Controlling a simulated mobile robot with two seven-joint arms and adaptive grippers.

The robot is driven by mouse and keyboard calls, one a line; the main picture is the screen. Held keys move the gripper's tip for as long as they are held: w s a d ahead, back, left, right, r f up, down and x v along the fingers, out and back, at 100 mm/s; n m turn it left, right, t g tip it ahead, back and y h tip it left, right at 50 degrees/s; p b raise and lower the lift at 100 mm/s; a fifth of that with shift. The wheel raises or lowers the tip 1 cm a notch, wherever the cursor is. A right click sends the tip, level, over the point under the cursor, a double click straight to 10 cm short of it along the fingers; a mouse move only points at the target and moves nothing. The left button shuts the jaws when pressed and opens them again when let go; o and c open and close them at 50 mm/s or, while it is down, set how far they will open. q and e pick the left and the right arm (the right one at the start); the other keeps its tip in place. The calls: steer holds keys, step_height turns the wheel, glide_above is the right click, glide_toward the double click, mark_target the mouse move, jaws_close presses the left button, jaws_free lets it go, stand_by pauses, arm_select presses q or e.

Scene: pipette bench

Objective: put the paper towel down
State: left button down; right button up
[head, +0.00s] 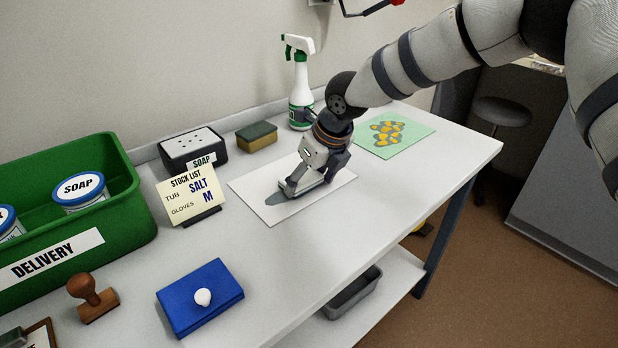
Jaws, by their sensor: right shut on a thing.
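My right gripper (292,184) points down at the middle of the bench, shut on what looks like a small folded white paper towel (308,187). The fingers hide much of the towel. It is low over a flat white sheet (258,186), and I cannot tell whether it touches the sheet. A grey patch lies on the sheet beside the fingertips; I cannot tell whether it is a shadow or a mark. My left gripper is not in view.
A spray bottle (300,85), sponge (257,137), soap box (193,149) and stock list card (188,197) stand behind and left. A green mat (418,133) with yellow pieces lies right. A green delivery crate (125,180), stamp (92,298) and blue box (200,310) are left. The front right bench top is clear.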

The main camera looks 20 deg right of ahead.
steer(key=o, duration=1.2)
steer(key=shift+f, duration=0.1)
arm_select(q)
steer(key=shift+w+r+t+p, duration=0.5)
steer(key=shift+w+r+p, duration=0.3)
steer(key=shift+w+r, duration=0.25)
arm_select(e)
steer(key=v, duration=1.2)
